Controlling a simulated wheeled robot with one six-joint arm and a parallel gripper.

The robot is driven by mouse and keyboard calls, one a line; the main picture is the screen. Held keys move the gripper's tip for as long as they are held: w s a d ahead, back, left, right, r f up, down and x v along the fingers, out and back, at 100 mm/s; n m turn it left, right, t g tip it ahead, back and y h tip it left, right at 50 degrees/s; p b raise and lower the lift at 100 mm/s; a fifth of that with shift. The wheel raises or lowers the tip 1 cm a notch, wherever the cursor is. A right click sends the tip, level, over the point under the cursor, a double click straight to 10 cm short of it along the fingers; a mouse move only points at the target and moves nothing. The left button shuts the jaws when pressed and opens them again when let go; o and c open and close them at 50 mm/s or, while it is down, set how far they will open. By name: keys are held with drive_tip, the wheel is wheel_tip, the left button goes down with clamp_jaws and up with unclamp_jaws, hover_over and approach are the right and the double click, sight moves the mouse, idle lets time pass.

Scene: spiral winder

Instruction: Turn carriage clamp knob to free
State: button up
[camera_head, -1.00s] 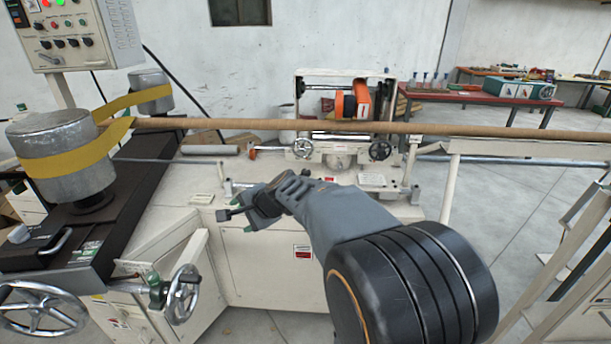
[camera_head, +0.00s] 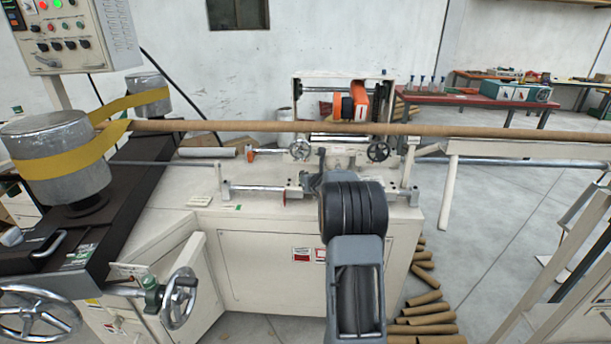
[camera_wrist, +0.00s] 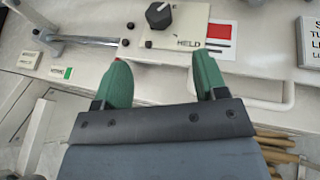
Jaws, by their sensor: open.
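The black clamp knob (camera_wrist: 158,15) stands on a pale plate (camera_wrist: 196,16) at the top of the wrist view. The word HELD is printed on the plate to the knob's lower right. A small pale mark shows on the knob, but which way it points is hard to tell. The knob's top is close to the picture edge. My gripper (camera_wrist: 162,80) has two green fingers spread wide and nothing between them. It is apart from the knob, which lies beyond the fingertips. In the head view my arm covers the gripper and the knob.
The carriage (camera_head: 345,150) carries two handwheels and an orange part. A long brown tube (camera_head: 250,126) runs across the machine. A metal rod (camera_wrist: 50,32) is at the upper left of the wrist view. A white handle (camera_wrist: 262,108) lies right of the fingers. Cardboard tubes (camera_head: 425,308) lie on the floor.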

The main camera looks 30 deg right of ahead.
drive_tip(key=p+x, duration=0.4)
drive_tip(key=x, duration=0.5)
drive_tip(key=shift+w+p, duration=0.25)
drive_tip(key=shift+p, duration=0.05)
drive_tip(key=shift+p+x, duration=0.65)
drive_tip(key=shift+x, duration=0.4)
drive_tip(key=shift+f, duration=0.1)
drive_tip(key=shift+c, duration=0.3)
drive_tip(key=shift+s, duration=0.1)
drive_tip(key=c, duration=0.9)
drive_tip(key=shift+p, duration=0.35)
